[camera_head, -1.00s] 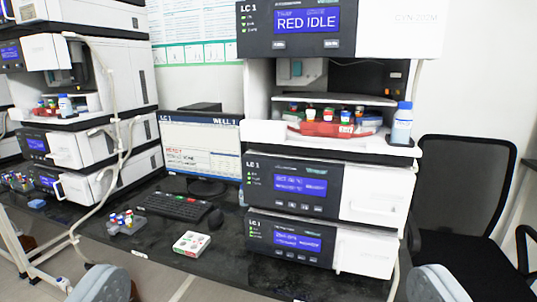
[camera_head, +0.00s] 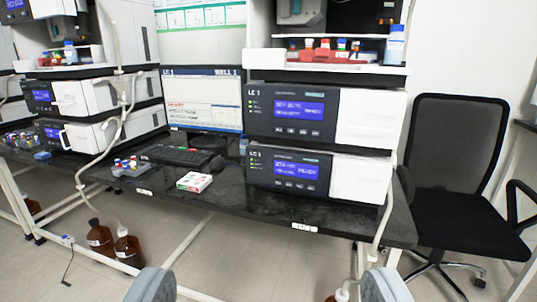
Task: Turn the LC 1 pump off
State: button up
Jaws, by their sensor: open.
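The LC 1 stack stands at right of centre on the dark bench. An upper LC 1 module (camera_head: 285,113) has a blue display (camera_head: 298,109), a row of small buttons below it and green lights at its left. A lower LC 1 module (camera_head: 287,170) with a similar blue display (camera_head: 297,170) sits on the bench. The small text is unreadable, so I cannot tell which module is the pump. My gripper (camera_head: 268,286) is open and empty, its two grey fingers wide apart at the bottom edge, in front of the bench and apart from the modules.
A blue-capped bottle (camera_head: 395,47) and a red tray (camera_head: 318,55) of vials sit atop the stack. A monitor (camera_head: 202,98), keyboard (camera_head: 179,155) and small box (camera_head: 194,181) are left. A chair (camera_head: 455,150) stands right. Brown bottles (camera_head: 128,247) stand on the floor.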

grip_shut()
dwell(1.4)
